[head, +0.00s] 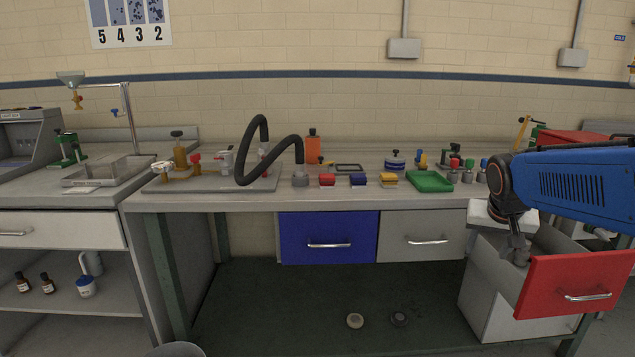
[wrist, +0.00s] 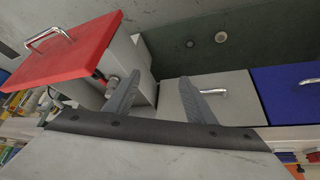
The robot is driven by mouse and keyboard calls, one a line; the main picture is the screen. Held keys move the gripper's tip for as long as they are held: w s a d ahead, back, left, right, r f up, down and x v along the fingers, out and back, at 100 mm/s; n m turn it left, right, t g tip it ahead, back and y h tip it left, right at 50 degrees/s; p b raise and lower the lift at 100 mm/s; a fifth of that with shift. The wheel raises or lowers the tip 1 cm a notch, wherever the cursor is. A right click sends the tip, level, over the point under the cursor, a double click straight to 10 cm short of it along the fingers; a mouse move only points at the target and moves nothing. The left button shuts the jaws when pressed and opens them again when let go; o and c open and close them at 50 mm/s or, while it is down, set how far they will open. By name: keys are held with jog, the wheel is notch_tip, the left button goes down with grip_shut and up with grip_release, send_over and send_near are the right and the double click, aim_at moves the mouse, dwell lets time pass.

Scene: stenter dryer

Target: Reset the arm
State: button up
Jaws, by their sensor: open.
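My gripper (head: 517,248) is at the right of the head view, pointing down by the open red-fronted drawer (head: 572,283). In the wrist view its two grey fingers stand apart with an empty gap between them (wrist: 158,84). The red drawer front (wrist: 65,45) is at the upper left there, with its handle outward. A small grey metal thing lies in the drawer beside the left finger; its shape is partly hidden. My blue arm covers part of the bench's right end.
The blue drawer (head: 328,238) and grey drawer (head: 420,237) are closed under the bench. A black hose (head: 243,165), a green tray (head: 430,181) and several small coloured items stand on the bench top. The floor under the bench is mostly clear, with two small discs.

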jog(key=s+a+f+n+y, duration=0.1)
jog(key=s+a+f, duration=0.2)
jog(key=s, duration=0.5)
jog(key=s+a+f+n, duration=0.2)
jog(key=s+a, duration=0.2)
jog(key=s, duration=0.4)
jog(key=s+a+f+n+y, duration=0.1)
jog(key=s+a+f, duration=0.2)
jog(key=s, duration=0.5)
jog(key=shift+s+a+f+n+g+y, duration=0.2)
jog(key=shift+a+f+n+g+y, duration=0.1)
jog(key=shift+a, duration=0.2)
